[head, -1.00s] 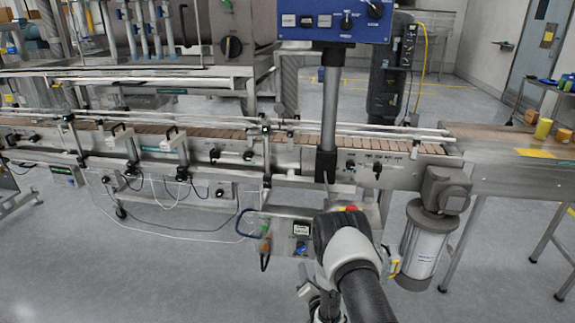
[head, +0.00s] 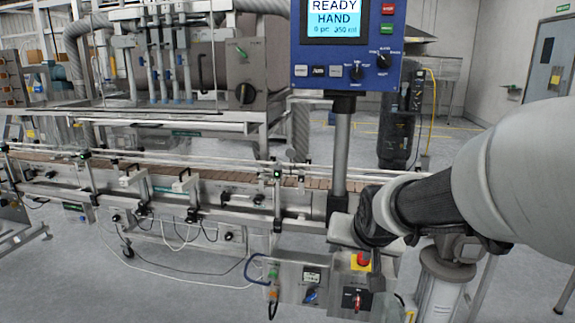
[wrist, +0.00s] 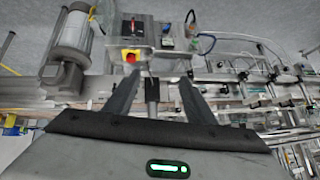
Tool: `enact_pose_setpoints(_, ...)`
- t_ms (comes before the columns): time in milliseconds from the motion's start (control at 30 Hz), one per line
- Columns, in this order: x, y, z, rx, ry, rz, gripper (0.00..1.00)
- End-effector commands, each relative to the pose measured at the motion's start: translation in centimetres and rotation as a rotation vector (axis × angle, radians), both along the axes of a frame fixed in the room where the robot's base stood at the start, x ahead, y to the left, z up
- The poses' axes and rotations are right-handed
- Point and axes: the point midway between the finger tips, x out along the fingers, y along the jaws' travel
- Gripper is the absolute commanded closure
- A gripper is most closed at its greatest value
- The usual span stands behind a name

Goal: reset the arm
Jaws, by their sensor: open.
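My gripper (wrist: 160,77) shows in the wrist view, its two dark fingers apart with nothing between them. Beyond the fingers are the conveyor's side and the control box with the red button (wrist: 131,56). In the head view my arm reaches in from the right edge, and its wrist is in front of the conveyor, beside the grey post (head: 341,150). The fingers are hard to make out there.
The blue panel (head: 347,45) on the post reads READY HAND. Below the conveyor (head: 235,178) hangs a box with a red button on yellow (head: 363,260) and a red-handled switch (head: 356,300). Grey floor (head: 60,280) is open at lower left.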

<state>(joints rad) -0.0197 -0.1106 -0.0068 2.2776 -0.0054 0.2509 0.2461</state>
Motion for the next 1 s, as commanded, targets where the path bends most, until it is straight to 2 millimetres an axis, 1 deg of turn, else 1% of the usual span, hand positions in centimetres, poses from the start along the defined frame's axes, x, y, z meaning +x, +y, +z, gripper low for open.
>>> enact_pose_setpoints(33,-2.8,-0.1,1.6,-0.019,0.016,0.019,0.50)
enact_pose_setpoints(100,-6.4,-0.2,2.5,-0.044,0.055,0.050,0.50)
enact_pose_setpoints(167,-9.0,-0.3,3.0,-0.063,0.084,0.072,0.50)
enact_pose_setpoints(200,-10.7,-0.4,3.2,-0.073,0.103,0.085,0.50)
enact_pose_setpoints(300,-14.2,-0.4,3.5,-0.095,0.141,0.114,0.50)
enact_pose_setpoints(400,-17.3,-0.5,3.6,-0.112,0.173,0.141,0.50)
enact_pose_setpoints(600,-22.7,-0.6,3.5,-0.142,0.230,0.189,0.50)
enact_pose_setpoints(633,-22.4,-0.6,5.3,-0.141,0.231,0.189,0.50)
enact_pose_setpoints(867,-22.3,-0.6,10.3,-0.140,0.232,0.187,0.50)
enact_pose_setpoints(967,-22.2,-0.6,13.2,-0.139,0.231,0.186,0.50)
enact_pose_setpoints(1000,-22.2,-0.6,14.4,-0.139,0.231,0.186,0.50)
